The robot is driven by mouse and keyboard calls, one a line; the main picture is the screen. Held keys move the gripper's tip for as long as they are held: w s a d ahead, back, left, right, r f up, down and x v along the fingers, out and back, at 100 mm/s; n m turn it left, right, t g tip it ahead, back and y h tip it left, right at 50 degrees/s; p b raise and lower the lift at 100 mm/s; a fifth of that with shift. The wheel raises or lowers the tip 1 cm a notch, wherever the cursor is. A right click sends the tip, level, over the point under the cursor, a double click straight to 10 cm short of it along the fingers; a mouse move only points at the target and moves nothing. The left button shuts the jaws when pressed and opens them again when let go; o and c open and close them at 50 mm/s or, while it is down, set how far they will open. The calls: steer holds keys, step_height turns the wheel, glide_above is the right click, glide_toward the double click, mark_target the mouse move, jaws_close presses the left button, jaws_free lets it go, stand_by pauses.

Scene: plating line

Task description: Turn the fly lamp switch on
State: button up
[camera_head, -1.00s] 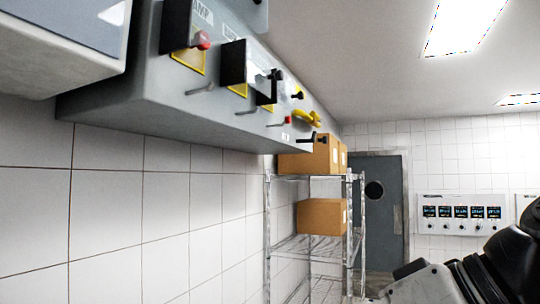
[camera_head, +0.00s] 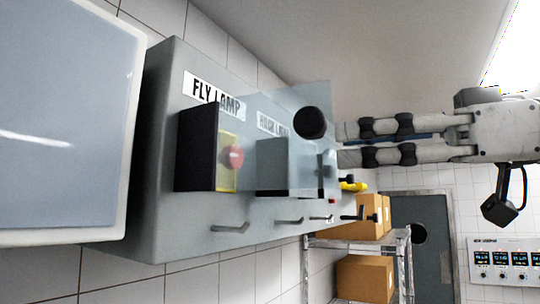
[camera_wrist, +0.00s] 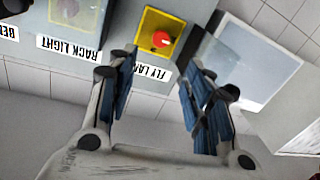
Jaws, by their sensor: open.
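The fly lamp switch is a red knob (camera_head: 233,157) on a yellow plate (camera_head: 227,175), beside a black side guard (camera_head: 196,148), under the "FLY LAMP" label (camera_head: 213,94) on the grey panel. A see-through pane stands around it in the head view. In the wrist view the red knob (camera_wrist: 162,39) shows uncovered on its yellow plate, beyond the fingertips. My gripper (camera_head: 342,144) reaches in from the right in the head view, apart from the knob. It is open and empty in the wrist view (camera_wrist: 158,72). The knob's exact setting is unclear.
The "RACK LIGHT" switch housing (camera_head: 287,165) lies right beside the fly lamp switch. Several small levers (camera_head: 230,227) stick out along the panel's lower edge. A pale framed box (camera_head: 62,120) stands at the left. Shelving with cardboard boxes (camera_head: 365,279) is beyond.

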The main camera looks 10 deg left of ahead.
steer(key=p+x, duration=0.2)
steer(key=x, duration=1.2)
steer(key=shift+a, duration=0.25)
steer(key=shift+w+a, duration=0.2)
steer(key=shift+a, duration=0.35)
steer(key=shift+c, duration=0.3)
steer(key=c, duration=1)
